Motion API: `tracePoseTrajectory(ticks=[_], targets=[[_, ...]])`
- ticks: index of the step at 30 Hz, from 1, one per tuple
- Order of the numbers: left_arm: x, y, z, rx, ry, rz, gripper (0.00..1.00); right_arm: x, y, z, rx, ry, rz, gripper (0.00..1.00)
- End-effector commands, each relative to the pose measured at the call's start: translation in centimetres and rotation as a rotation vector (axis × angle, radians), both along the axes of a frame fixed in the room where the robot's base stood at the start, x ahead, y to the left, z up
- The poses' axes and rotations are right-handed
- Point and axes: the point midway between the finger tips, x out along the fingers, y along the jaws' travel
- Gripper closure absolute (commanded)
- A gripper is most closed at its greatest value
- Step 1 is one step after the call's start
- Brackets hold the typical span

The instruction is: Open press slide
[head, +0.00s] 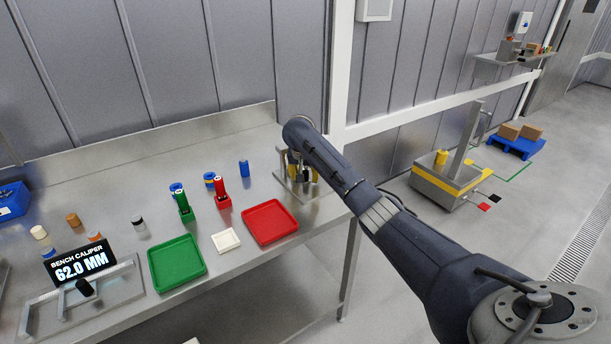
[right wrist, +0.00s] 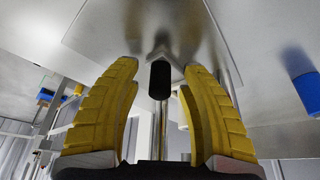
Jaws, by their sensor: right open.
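The press (head: 282,176) is a small metal stand with posts on a base plate, at the back right end of the bench. My right arm covers part of it in the head view. In the right wrist view a black knob (right wrist: 160,80) on a metal bracket lies between the yellow fingers of my right gripper (right wrist: 158,72). These fingers are open, one on each side of the knob, with gaps visible. The right gripper shows partly at the press in the head view (head: 303,172). My left gripper is not in view.
A caliper display (head: 80,262) reads 62.0 MM. The wall stands close behind.

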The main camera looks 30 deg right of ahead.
Motion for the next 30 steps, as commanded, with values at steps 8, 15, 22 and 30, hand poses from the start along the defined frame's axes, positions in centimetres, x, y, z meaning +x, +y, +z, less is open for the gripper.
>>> tracePoseTrajectory(ticks=[8,15,22,30], targets=[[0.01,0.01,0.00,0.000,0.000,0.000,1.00,0.00,0.02,0.01,0.000,0.000,0.000,0.81],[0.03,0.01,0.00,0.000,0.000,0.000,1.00,-0.01,0.02,0.01,0.000,0.000,0.000,1.00],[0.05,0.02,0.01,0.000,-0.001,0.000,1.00,0.01,-0.01,0.05,0.000,0.000,-0.001,1.00],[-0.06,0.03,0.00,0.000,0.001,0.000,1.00,0.03,0.53,0.08,-0.001,-0.002,0.007,1.00]])
